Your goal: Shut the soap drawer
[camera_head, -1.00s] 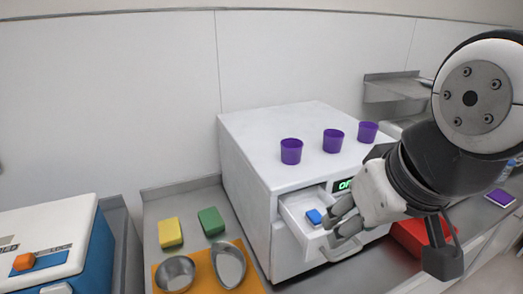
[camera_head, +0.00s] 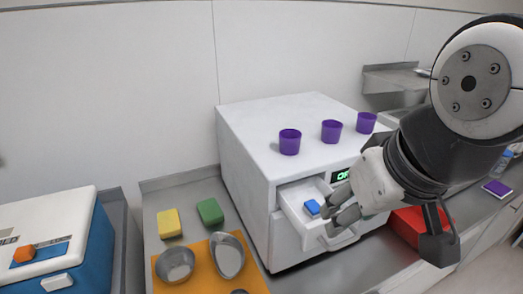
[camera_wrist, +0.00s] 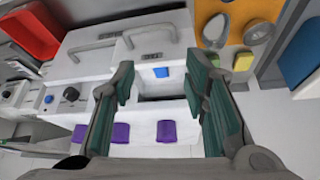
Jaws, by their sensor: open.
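The soap drawer (camera_head: 297,222) is pulled out of the front of a white cabinet-like machine (camera_head: 250,183). A blue block (camera_head: 312,207) lies inside it. In the wrist view the drawer (camera_wrist: 178,74) with the blue block (camera_wrist: 161,72) shows beyond my fingers. My gripper (camera_head: 340,213) is open, at the right side of the drawer near its front and handle (camera_head: 342,240). In the wrist view the two green-padded fingers of my gripper (camera_wrist: 163,88) stand apart with nothing held between them. I cannot tell whether a finger touches the drawer.
Three purple cups (camera_head: 331,131) stand on the machine's top. A red bin (camera_head: 408,219) is to the right. An orange mat (camera_head: 255,275) with metal bowls, plus yellow (camera_head: 169,223) and green (camera_head: 210,211) sponges, lies left. A blue cooler (camera_head: 80,262) stands far left.

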